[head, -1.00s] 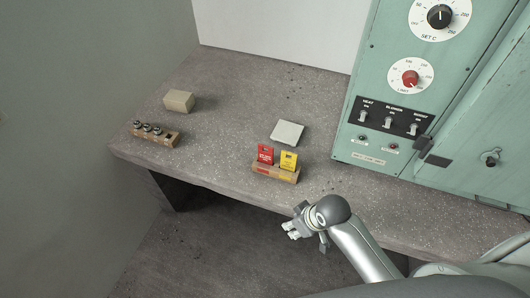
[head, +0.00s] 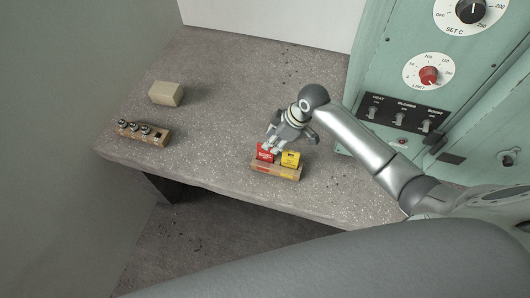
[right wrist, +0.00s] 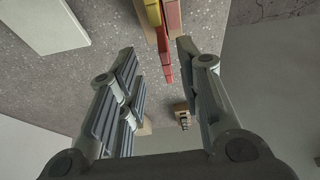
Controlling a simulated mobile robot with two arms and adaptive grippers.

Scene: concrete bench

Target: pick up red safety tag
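The red safety tag (head: 265,153) stands upright at the left of a small wooden holder (head: 276,171) on the bench, partly covered by my gripper. A yellow tag (head: 290,159) stands beside it in the holder. My right gripper (head: 271,146) is just above and behind the red tag. In the right wrist view its fingers (right wrist: 157,50) are open and spread apart. The red tag (right wrist: 161,42) shows edge-on between them, with the yellow tag's edge (right wrist: 152,12) above it. I cannot tell whether a finger touches it. My left gripper is not in view.
A beige block (head: 166,93) and a wooden rack (head: 143,132) with several metal pieces are at the bench's left. A green control cabinet (head: 375,75) bounds the right. The bench's front edge is close to the holder.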

